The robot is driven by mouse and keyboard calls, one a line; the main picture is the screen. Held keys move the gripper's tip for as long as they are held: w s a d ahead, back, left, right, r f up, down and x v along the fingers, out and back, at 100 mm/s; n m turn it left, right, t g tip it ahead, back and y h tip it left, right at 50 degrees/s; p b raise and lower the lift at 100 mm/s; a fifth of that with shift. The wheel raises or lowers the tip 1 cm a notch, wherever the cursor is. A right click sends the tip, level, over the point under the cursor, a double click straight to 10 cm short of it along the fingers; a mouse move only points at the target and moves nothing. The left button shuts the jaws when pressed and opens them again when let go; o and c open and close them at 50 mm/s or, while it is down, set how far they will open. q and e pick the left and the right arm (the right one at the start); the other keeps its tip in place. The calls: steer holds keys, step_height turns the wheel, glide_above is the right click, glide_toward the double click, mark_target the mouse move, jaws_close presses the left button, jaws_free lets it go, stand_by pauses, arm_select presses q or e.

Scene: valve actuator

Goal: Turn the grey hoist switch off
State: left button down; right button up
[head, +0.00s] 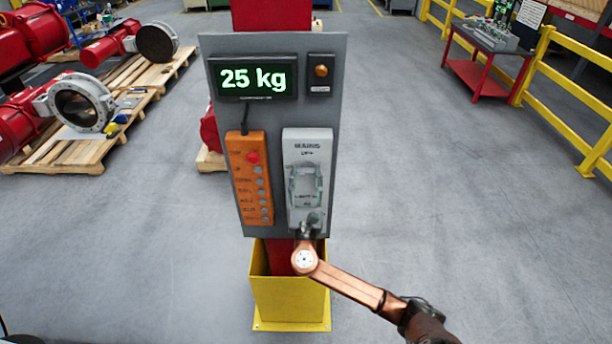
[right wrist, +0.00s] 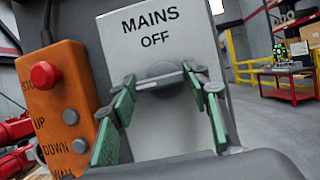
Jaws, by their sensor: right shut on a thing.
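The grey hoist switch (head: 308,146) is a tall light-grey box marked MAINS at the lower right of the grey panel. In the right wrist view the switch (right wrist: 152,30) fills the upper middle, with MAINS and OFF on its face. My right gripper (head: 305,190) is at the lower front of the switch, its arm coming from the lower right. In the wrist view its green-padded fingers (right wrist: 160,85) are on both sides of the switch's grey handle (right wrist: 160,80), shut on it. The gripper partly hides the handle. My left gripper is out of view.
An orange button pendant (head: 243,178) hangs close left of the switch. A display (head: 253,77) above reads 25 kg, and an amber lamp (head: 321,71) is beside it. A yellow post base (head: 290,300) stands below. Open floor lies right of the panel.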

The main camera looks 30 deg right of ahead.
steer(key=c, duration=0.3)
steer(key=shift+m, duration=0.3)
steer(key=m+g+h+b, duration=0.1)
steer(key=m, duration=0.2)
steer(key=m+g+h+b, duration=0.1)
steer(key=m+g, duration=0.1)
steer(key=m, duration=0.2)
steer(key=m+g+h+b, duration=0.1)
steer(key=m+b, duration=0.1)
steer(key=m, duration=0.2)
steer(key=shift+r+h, duration=0.1)
steer(key=shift+h, duration=0.3)
steer(key=m+g, duration=0.1)
steer(key=m, duration=0.1)
steer(key=m+g, duration=0.1)
steer(key=m, duration=0.2)
steer(key=shift+r+g, duration=0.15)
steer(key=shift+g, duration=0.25)
steer(key=m, duration=0.2)
steer(key=m+g, duration=0.1)
steer(key=m, duration=0.2)
steer(key=shift+g+y, duration=0.3)
steer(key=shift+d, duration=0.1)
